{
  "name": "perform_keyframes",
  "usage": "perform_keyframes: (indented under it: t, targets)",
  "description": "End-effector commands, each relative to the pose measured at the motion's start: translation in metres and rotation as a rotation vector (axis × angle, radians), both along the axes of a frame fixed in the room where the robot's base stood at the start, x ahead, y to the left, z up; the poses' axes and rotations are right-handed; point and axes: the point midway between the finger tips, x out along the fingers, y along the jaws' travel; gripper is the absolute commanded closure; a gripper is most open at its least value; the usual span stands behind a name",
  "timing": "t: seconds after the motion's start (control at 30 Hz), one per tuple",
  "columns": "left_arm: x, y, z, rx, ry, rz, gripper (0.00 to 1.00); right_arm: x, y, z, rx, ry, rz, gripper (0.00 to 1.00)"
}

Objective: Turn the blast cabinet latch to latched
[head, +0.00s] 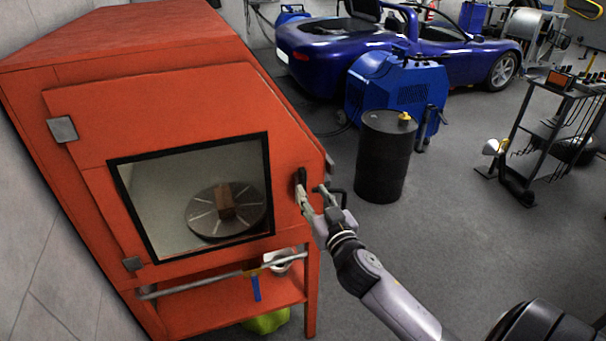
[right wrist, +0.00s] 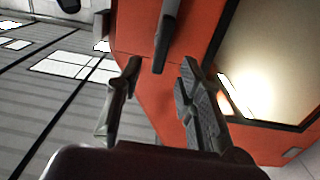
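The orange blast cabinet (head: 85,80) stands at the left in the head view, its windowed door (head: 90,135) looking closed. The dark latch handle (head: 300,177) is at the door's right edge and points roughly up and down. My right gripper (head: 314,190) is at the latch, partly covering it. In the right wrist view the dark latch handle (right wrist: 166,35) lies between and just beyond the fingertips of my right gripper (right wrist: 160,72). The fingers are apart, with a gap on both sides of the handle. My left gripper is not in view.
A turntable (head: 205,220) with a brown block (head: 226,200) shows through the window. A rail (head: 200,284) crosses below the door. A black drum (head: 384,160), a blue machine (head: 395,85) and a blue car (head: 325,60) stand behind.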

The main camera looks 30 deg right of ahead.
Motion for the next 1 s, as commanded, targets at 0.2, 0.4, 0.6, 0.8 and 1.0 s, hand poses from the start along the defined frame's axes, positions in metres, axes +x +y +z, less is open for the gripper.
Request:
perform_keyframes:
  t: [0.2,0.4,0.6,0.8,1.0]
  targets:
    - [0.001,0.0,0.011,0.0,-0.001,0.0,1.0,0.044,-0.011,0.002,-0.002,0.0,-0.001,0.66]
    - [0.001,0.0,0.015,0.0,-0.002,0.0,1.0,0.066,-0.016,0.001,-0.002,0.0,0.0,0.66]
    - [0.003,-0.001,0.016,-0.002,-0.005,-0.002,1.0,0.073,-0.017,-0.001,-0.002,0.001,0.0,0.66]
    - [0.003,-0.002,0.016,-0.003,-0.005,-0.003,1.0,0.073,-0.017,-0.001,-0.001,0.001,0.0,0.66]
    - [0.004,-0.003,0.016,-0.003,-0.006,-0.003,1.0,0.072,-0.017,-0.001,-0.001,0.001,0.0,0.79]
